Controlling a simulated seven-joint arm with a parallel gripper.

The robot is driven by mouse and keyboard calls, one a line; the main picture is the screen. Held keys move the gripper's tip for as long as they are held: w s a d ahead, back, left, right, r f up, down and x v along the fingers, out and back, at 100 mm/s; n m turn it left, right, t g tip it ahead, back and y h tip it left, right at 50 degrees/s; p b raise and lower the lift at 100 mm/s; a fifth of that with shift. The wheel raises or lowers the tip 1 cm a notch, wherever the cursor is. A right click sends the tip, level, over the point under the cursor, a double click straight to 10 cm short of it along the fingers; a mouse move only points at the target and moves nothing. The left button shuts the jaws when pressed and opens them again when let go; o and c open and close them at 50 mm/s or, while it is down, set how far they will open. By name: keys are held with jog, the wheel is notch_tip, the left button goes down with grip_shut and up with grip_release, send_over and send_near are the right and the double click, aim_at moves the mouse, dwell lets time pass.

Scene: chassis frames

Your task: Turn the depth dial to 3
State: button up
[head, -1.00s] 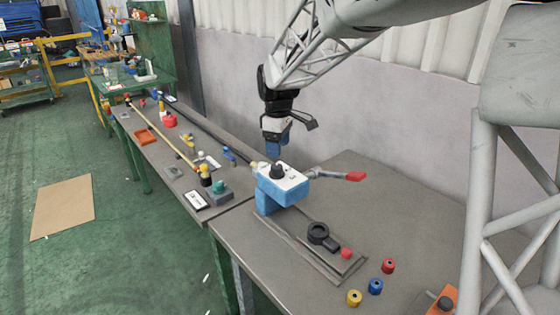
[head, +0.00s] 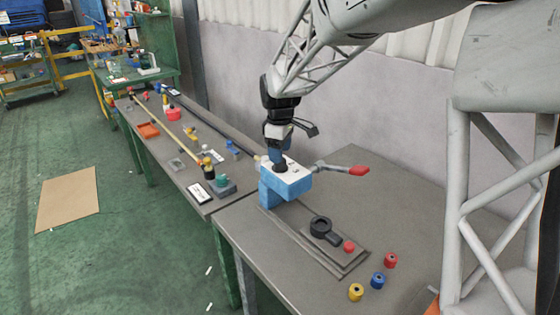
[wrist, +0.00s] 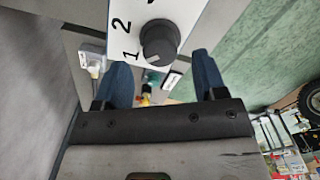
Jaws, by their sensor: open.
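The depth dial is a dark round knob (wrist: 160,41) on a white plate. In the head view the plate (head: 297,178) tops a blue box (head: 269,198), and the knob is mostly covered by my fingers. In the wrist view the digits 1 (wrist: 131,55) and 2 (wrist: 120,25) show left of the knob; another mark is cut off at the top edge. I cannot tell where the knob points. My gripper (wrist: 163,62) is open, its blue fingers to either side of the knob in the wrist view. In the head view my gripper (head: 278,154) is right over the dial.
A lever with a red grip (head: 359,171) sticks out right of the box. A black ring-shaped part (head: 321,228) and a red knob (head: 349,246) sit on a plate in front. Red, blue and yellow cylinders stand front right. The bench at right is clear.

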jog(key=shift+f, duration=1.95)
jog(key=shift+c, duration=0.3)
jog(key=c, duration=0.9)
